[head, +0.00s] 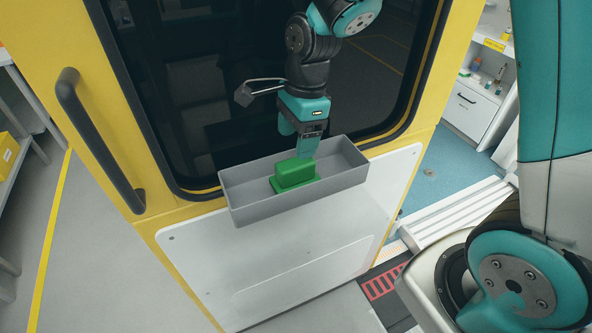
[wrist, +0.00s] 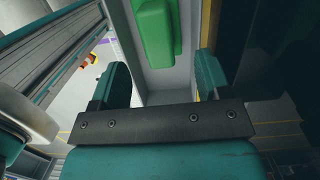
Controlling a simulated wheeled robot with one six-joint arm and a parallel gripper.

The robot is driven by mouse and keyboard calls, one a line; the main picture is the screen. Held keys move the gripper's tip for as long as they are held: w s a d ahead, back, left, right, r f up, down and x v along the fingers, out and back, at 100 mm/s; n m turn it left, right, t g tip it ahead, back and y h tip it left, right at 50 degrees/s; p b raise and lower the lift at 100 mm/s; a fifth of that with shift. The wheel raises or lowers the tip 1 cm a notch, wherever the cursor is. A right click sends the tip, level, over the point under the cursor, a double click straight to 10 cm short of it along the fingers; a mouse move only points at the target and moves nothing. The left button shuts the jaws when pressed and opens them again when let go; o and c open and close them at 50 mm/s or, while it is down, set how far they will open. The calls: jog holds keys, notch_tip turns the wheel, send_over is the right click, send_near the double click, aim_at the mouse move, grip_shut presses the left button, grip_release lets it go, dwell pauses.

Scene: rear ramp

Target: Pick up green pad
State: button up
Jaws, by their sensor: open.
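The green pad (head: 295,174) is a bright green block on a flatter green base, sitting in the middle of the grey tray (head: 240,209) on the yellow door. My gripper (head: 300,142) is just above and behind the pad, at the tray's rear edge. In the wrist view my gripper (wrist: 162,72) has its two fingers wide apart with nothing between them. The green pad also shows there (wrist: 154,32), ahead of the fingertips and apart from them. Whether a finger touches the tray is hard to tell.
The tray has free room on both sides of the pad. A dark window (head: 215,130) stands close behind my arm. A black door handle (head: 98,140) sticks out at the left. White steps (head: 452,215) and a counter (head: 470,112) are at the right.

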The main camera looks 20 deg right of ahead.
aim_at(295, 162)
jog(key=shift+s+a+f+p, duration=0.15)
jog(key=shift+f+p, duration=0.45)
jog(key=shift+f, duration=1.05)
jog(key=shift+s+a+f+p, duration=0.1)
jog(key=shift+f+p, duration=0.45)
jog(key=shift+f, duration=1.1)
jog(key=c, duration=1)
jog(key=shift+c, duration=0.2)
jog(key=shift+w+r, duration=0.1)
notch_tip(295, 162, up, 20)
jog(key=b, duration=0.3)
jog(key=shift+o, duration=0.6)
